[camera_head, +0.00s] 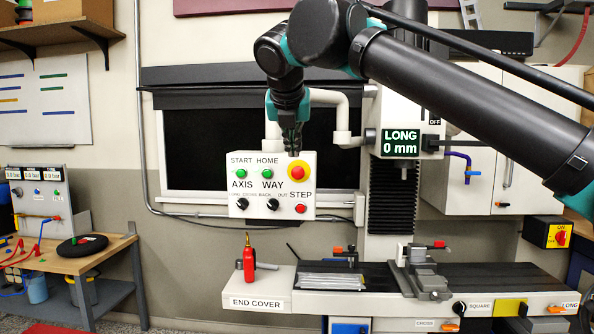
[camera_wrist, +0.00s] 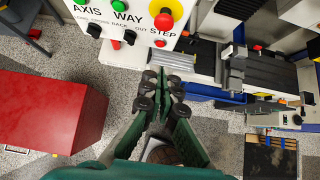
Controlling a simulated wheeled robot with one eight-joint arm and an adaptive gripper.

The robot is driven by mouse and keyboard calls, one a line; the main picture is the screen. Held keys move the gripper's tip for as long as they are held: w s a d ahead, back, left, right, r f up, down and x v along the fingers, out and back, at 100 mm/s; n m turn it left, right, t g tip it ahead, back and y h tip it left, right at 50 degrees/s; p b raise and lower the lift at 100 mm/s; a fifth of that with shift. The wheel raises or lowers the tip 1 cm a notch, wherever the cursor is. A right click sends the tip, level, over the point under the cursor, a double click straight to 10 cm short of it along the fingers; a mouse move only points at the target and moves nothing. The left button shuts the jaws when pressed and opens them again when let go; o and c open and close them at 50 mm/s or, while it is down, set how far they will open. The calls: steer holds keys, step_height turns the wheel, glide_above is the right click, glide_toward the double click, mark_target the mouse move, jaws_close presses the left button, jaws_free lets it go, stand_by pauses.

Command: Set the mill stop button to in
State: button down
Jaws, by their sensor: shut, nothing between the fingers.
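The mill stop button is a red mushroom button (camera_head: 298,172) on a yellow ring, at the upper right of a white control box (camera_head: 270,190). It also shows at the top of the wrist view (camera_wrist: 163,20). I cannot tell from the pictures whether it is in or out. My gripper (camera_head: 293,152) is shut and empty, at the top edge of the box, just above the button in the head view. In the wrist view the closed fingers (camera_wrist: 162,78) lie below the button in the picture, apart from it.
Green buttons (camera_head: 267,174), black knobs and a red STEP button (camera_head: 300,208) share the box. A red bottle (camera_head: 248,265) stands below on the end cover. The mill table (camera_head: 470,280) extends right. A red block (camera_wrist: 50,112) stands left in the wrist view.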

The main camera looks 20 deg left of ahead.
steer(key=shift+r, duration=0.1)
glide_toward(298, 177)
steer(key=x, duration=0.5)
steer(key=shift+s+d+f, duration=0.1)
steer(key=shift+s+f, duration=0.25)
steer(key=shift+f, duration=0.05)
steer(key=shift+w, duration=0.65)
